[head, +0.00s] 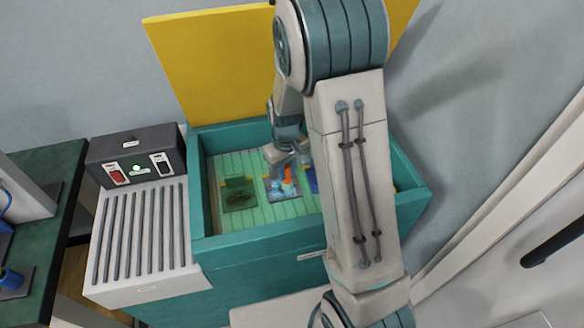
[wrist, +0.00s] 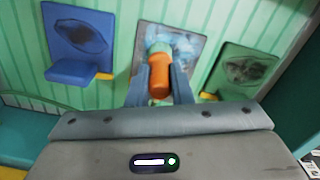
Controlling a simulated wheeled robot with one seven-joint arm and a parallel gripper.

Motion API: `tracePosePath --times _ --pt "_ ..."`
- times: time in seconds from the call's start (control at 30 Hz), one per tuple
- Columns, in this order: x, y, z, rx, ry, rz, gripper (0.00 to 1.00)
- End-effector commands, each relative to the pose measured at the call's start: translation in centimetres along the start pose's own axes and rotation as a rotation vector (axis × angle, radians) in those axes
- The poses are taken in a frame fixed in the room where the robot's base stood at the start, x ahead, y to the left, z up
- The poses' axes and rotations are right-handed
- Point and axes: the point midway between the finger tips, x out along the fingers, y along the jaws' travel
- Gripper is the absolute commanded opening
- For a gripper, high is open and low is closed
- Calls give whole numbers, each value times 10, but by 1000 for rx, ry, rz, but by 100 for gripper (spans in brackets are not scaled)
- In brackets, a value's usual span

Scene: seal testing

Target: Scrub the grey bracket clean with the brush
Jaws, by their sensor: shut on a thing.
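My gripper (wrist: 160,78) is shut on the orange handle of the brush (wrist: 158,87). The brush's teal head lies against the face of the grey bracket (wrist: 202,48), in the middle of the wrist view. The brush and my fingers hide part of that face, so I cannot tell how much dirt is on it. In the head view, my gripper (head: 287,160) reaches down into the teal tank, with the orange brush (head: 288,176) over the grey bracket (head: 275,195).
A green bracket (wrist: 247,70) and a blue bracket (wrist: 82,38), both with dark smudges, flank the grey one on the green slatted floor. Teal tank walls (head: 200,205) surround them. The yellow lid (head: 210,65) stands open behind. A control box (head: 137,150) is at left.

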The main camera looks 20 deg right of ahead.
Motion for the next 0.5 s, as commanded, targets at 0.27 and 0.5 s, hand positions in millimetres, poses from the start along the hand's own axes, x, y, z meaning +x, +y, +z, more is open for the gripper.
tracePosePath --times 0.27,0.5 --pt "-1 -13 -4 -2 0 0 0" --pt "0 -26 -9 -3 0 0 0"
